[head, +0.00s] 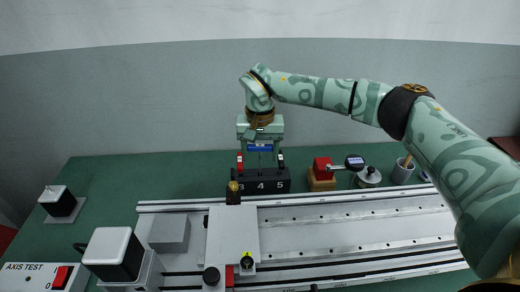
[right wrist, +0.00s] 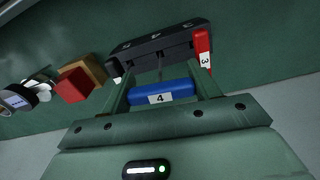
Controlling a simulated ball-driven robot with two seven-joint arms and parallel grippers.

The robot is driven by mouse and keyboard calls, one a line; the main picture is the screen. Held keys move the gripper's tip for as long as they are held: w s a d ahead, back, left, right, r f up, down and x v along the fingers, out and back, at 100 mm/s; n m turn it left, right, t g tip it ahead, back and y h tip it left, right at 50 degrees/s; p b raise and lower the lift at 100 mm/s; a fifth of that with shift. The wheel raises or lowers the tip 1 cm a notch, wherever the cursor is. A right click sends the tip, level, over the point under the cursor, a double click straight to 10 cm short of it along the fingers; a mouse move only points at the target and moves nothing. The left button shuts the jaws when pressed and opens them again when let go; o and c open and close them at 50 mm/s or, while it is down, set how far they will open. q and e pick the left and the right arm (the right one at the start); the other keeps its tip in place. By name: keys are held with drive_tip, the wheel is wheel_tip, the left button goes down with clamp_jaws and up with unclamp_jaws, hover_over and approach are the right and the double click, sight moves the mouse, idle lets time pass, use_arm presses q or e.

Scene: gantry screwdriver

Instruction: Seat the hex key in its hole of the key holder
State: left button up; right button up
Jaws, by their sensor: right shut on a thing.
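The black key holder (head: 262,187), marked 3, 4 and 5, stands on the green table behind the rail. It also shows in the right wrist view (right wrist: 150,47). My right gripper (head: 261,152) points down above it and is shut on the blue hex key (right wrist: 162,96) marked 4; the blue handle also shows in the head view (head: 259,148). The key's thin shank runs from the handle towards the holder's middle. I cannot tell whether its tip is above or inside the hole. My left gripper is not in view.
A red key (right wrist: 202,48) marked 3 stands at one end of the holder; a dark key is at the other. A red block on a wooden base (head: 321,173), a dial gauge (head: 355,163) and a cup (head: 403,170) stand to the right. The metal rail (head: 350,225) lies in front.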

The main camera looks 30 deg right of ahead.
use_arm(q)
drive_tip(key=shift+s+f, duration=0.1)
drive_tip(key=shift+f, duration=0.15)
use_arm(e)
drive_tip(key=shift+f, duration=1.2)
drive_tip(key=o, duration=1.4)
drive_tip(key=shift+c, duration=0.2)
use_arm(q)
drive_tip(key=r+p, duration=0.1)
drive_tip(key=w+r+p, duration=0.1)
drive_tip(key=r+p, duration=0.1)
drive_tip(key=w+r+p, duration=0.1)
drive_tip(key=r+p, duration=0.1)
use_arm(e)
wheel_tip(320, 180, up, 16)
drive_tip(key=shift+r, duration=0.2)
